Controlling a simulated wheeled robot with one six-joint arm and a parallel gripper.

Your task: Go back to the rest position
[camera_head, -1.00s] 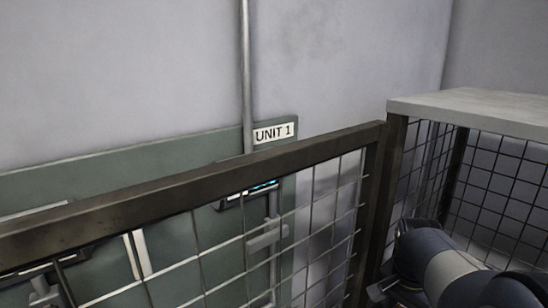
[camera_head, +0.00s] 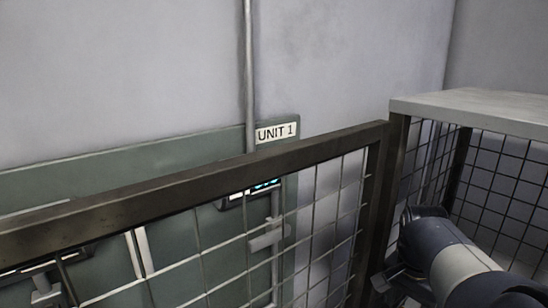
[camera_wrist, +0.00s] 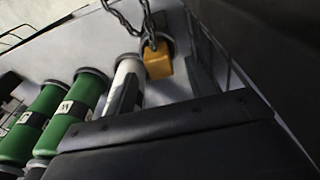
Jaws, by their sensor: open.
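My arm, dark with a pale band, shows at the lower right of the head view, beside the mesh fence's corner post. What looks like part of my gripper (camera_head: 388,282) shows at its near-left end, partly cut off by the frame's bottom edge. It is open, and I see nothing held in it. In the wrist view a dark flat panel with small screws fills the lower middle; I cannot tell whether it is part of my gripper.
A mesh fence (camera_head: 190,183) with a dark top rail crosses in front of a green-grey panel marked UNIT 1 (camera_head: 276,132). A grey-topped mesh cage (camera_head: 480,105) stands right. The wrist view shows green cylinders (camera_wrist: 78,95), a pale cylinder (camera_wrist: 125,88) and a yellow block (camera_wrist: 158,62) by a chain.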

